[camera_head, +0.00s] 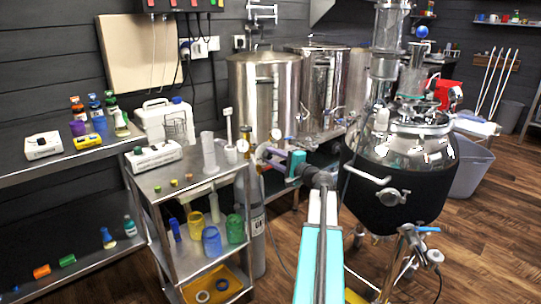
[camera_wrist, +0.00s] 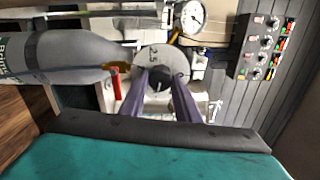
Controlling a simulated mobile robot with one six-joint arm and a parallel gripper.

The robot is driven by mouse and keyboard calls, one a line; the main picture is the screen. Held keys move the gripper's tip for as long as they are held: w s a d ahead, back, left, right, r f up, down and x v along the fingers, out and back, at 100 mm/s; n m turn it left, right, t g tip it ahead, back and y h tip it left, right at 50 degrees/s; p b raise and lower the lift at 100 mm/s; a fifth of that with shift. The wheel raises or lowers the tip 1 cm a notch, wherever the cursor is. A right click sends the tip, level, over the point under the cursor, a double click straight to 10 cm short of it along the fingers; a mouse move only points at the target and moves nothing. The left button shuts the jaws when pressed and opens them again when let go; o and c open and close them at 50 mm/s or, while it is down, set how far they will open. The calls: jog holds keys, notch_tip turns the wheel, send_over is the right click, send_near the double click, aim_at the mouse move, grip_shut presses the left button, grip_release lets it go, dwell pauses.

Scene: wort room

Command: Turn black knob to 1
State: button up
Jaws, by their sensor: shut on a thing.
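The black knob (camera_wrist: 158,82) sits at the middle of a round grey dial in the wrist view. The dial (camera_wrist: 177,59) carries printed marks, and "2.5" can be read near its top; the knob's pointer is not clear. My gripper (camera_wrist: 160,90) is shut on the knob, one purple-grey finger on each side of it. In the head view my gripper (camera_head: 270,156) is at the small valve fittings above the gas bottle, and the knob itself is hidden there.
A grey gas bottle (camera_wrist: 65,55) lies close beside the dial in the wrist view. A pressure gauge (camera_wrist: 190,17) is just above the dial. In the head view a steel trolley (camera_head: 165,187) stands left of my gripper and a black kettle (camera_head: 395,190) right of my arm.

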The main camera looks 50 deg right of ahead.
jog(key=shift+w+r+m, duration=0.1)
jog(key=shift+r+m, duration=0.05)
jog(key=shift+m, duration=0.15)
jog(key=o, duration=1)
jog(key=shift+s, duration=0.2)
jog(key=s, duration=0.4)
jog(key=s+p, duration=0.1)
jog(key=s, duration=0.4)
jog(key=s+a, duration=0.1)
jog(key=s, duration=0.3)
jog(key=shift+s, duration=0.2)
